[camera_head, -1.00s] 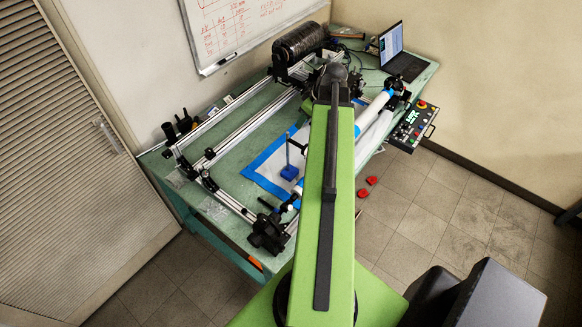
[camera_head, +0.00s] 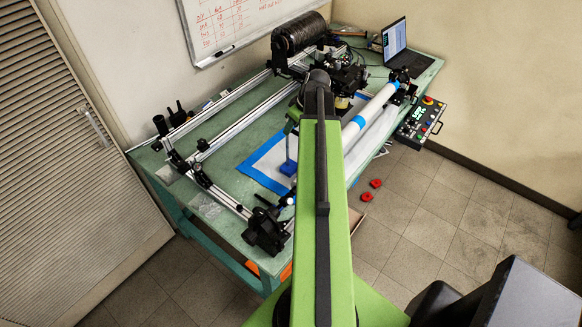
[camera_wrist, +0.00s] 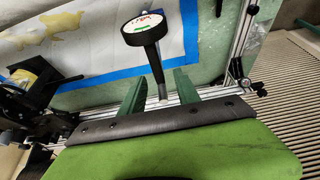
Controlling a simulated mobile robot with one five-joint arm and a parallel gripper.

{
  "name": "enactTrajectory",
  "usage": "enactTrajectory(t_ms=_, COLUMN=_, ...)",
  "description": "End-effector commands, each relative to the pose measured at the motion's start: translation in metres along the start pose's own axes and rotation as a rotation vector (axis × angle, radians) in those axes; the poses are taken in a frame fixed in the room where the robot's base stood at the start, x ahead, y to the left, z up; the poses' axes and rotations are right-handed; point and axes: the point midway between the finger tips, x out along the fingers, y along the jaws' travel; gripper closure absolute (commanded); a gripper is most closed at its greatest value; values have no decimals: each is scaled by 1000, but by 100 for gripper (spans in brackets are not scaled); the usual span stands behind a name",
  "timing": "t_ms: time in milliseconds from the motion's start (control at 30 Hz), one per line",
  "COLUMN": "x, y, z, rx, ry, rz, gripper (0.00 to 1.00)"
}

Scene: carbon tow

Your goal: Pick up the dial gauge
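The dial gauge (camera_wrist: 145,24) shows in the wrist view as a white round face with a black rim and a dark stem. The stem and a grey rod run down between the two green fingers of my gripper (camera_wrist: 160,77). The fingers stand apart, with a visible gap on each side of the rod. In the head view, a blue base (camera_head: 288,168) with a thin post stands on the white sheet. My arm and gripper (camera_head: 293,121) cover the upper part of that post, and the gauge face is hidden there.
Blue tape (camera_head: 257,168) edges the white sheet on the green table (camera_head: 228,190). Metal rails (camera_head: 222,138) run along the left, and a white tube (camera_head: 372,108) lies at right.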

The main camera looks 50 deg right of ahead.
Motion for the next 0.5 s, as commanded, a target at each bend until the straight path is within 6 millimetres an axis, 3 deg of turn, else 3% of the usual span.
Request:
enactTrajectory(t_ms=33, x=19, y=1, z=3, rx=-1, ry=0, rz=0, gripper=62)
enactTrajectory(t_ms=100, x=28, y=1, z=2, rx=-2, ry=0, rz=0, gripper=62)
enactTrajectory(t_ms=333, x=26, y=1, z=0, rx=-1, ry=0, rz=0, gripper=62)
enactTrajectory(t_ms=500, x=26, y=1, z=0, rx=0, ry=0, rz=0, gripper=81)
